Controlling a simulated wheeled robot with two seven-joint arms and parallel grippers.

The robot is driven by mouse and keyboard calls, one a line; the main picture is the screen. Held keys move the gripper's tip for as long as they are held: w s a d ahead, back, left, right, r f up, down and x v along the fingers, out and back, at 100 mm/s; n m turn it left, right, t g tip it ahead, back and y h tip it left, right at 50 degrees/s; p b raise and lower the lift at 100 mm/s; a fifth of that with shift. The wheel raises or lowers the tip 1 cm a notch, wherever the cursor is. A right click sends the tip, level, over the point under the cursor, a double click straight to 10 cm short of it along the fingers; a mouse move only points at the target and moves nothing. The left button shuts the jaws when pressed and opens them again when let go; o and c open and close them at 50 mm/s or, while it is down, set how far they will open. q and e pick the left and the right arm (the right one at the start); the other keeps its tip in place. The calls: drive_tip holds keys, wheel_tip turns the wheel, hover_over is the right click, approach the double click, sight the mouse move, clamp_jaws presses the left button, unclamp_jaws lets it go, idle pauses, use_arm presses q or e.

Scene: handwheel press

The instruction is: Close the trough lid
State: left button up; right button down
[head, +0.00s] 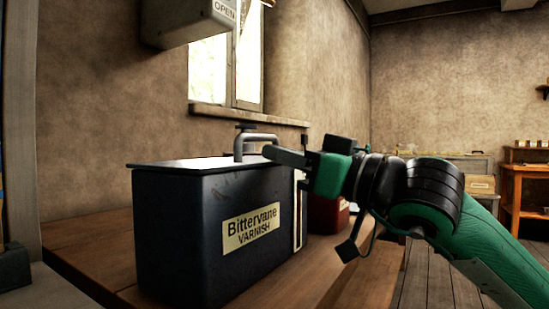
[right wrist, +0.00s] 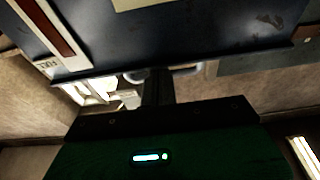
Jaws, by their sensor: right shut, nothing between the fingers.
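The trough (head: 185,225) is a dark blue box labelled "Bittervane VARNISH" on a wooden bench. Its lid (head: 165,164) appears to lie flat along the top, with a bright sheen; I cannot tell if a small gap is left. A grey bar handle (head: 255,138) stands up from the top. My right gripper (head: 277,155) is shut and empty, its fingertips close beside the handle; I cannot tell if they touch. In the right wrist view, the shut fingers (right wrist: 158,88) are by the lid's edge, with the handle (right wrist: 185,73) partly behind them. My left gripper is not in view.
A red container (head: 328,214) stands behind the trough's right side on the bench (head: 85,250). A grey box marked OPEN (head: 190,22) hangs above. A window is behind. Shelves (head: 515,180) stand far right.

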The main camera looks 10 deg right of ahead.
drive_tip(key=shift+s+a+f, duration=0.1)
drive_tip(key=shift+f, duration=0.4)
drive_tip(key=shift+s, duration=0.1)
idle(0.3)
drive_tip(key=p+v, duration=0.2)
drive_tip(key=v, duration=1.1)
drive_tip(key=shift+s+d, duration=0.15)
drive_tip(key=shift+d, duration=0.25)
drive_tip(key=shift+r, duration=0.1)
